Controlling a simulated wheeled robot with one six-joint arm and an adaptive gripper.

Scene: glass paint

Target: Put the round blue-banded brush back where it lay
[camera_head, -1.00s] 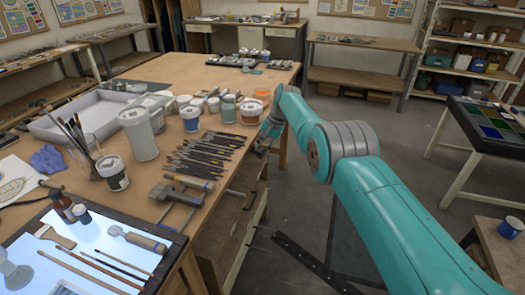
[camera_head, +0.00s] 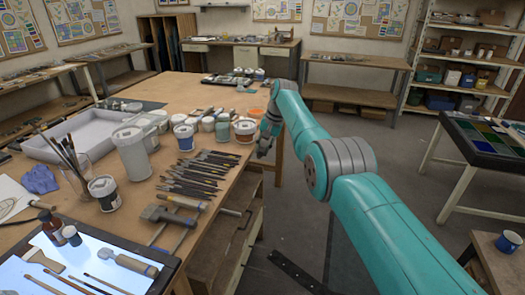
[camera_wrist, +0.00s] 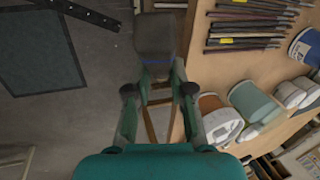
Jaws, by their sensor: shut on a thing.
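My gripper (camera_wrist: 160,82) is shut on the brush (camera_wrist: 160,36), whose thick dark grey head with a blue band (camera_wrist: 159,61) shows beyond the fingers in the wrist view. The handle is hard to make out. In the head view my gripper (camera_head: 265,147) is small and dark, at the right edge of the wooden table (camera_head: 190,95). The brush is too small to tell there. In the wrist view the brush head appears over the grey floor, beside the table edge.
Several slim tools (camera_head: 198,175) lie in a row on the table, left of my gripper. Paint pots, one blue-banded (camera_head: 184,137) and one orange-brown (camera_head: 244,130), stand close behind. A bright light panel (camera_head: 75,270) is at the front left.

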